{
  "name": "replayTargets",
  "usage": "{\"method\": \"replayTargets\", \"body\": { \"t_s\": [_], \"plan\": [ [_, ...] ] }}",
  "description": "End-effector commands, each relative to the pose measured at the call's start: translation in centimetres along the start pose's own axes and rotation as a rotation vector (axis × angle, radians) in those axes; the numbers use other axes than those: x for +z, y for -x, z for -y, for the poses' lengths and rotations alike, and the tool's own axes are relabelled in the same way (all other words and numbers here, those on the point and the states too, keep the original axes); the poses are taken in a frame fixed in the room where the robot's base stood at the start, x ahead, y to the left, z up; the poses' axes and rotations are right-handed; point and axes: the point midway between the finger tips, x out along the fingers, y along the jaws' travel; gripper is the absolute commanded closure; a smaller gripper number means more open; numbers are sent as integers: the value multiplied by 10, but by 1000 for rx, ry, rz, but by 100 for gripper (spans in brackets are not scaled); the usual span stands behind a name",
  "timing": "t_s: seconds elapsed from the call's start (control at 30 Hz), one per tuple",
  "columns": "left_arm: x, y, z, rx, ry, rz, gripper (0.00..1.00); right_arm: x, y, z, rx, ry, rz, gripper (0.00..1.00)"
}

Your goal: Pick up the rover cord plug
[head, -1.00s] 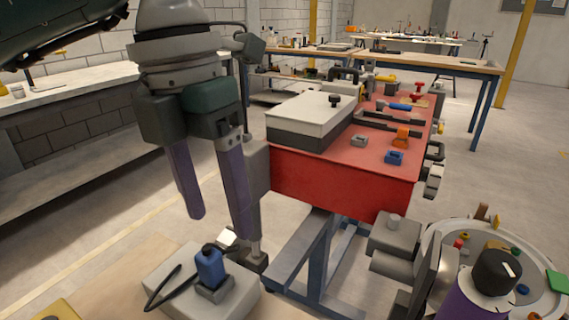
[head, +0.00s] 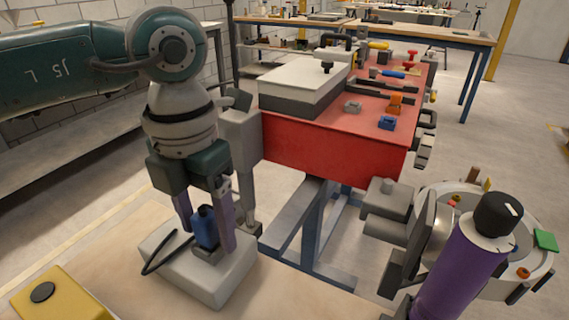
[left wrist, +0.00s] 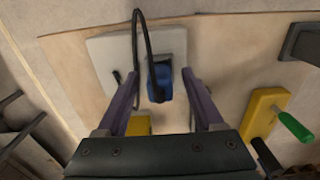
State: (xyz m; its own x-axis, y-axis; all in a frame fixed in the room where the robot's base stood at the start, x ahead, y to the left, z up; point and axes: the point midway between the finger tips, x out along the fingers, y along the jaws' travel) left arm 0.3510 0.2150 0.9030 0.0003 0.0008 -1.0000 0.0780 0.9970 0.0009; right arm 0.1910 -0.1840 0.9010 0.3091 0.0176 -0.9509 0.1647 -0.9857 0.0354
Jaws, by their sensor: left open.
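The rover cord plug is a blue block (head: 206,226) standing upright on a light grey box (head: 215,283) at the lower left of the head view. It also shows in the left wrist view (left wrist: 161,80). Its black cord (head: 163,254) loops over the left side of the box. My left gripper (head: 204,236) points down over the box, with its purple fingers open on either side of the plug. In the left wrist view the plug lies between the fingers, with a gap visible. Contact cannot be told. My right gripper is not in view.
A yellow block (head: 65,297) with a black knob lies at the lower left. A red table (head: 330,154) with a grey case and tools stands behind. A purple cylinder (head: 455,279) and a round tray (head: 538,283) with small parts are at the right.

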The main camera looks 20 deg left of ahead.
Motion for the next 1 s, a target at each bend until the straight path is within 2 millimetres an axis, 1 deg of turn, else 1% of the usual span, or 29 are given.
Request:
{"method": "replayTargets", "body": {
  "t_s": [0.1,0.7,0.73,1.0],
  "plan": [
    [0,0,0,0,0,0,31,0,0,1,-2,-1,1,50],
    [0,1,0,-1,0,0,99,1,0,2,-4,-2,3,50],
    [0,1,0,-1,0,0,100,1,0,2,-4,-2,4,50],
    [0,1,0,-1,0,0,100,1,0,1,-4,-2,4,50]
  ]
}}
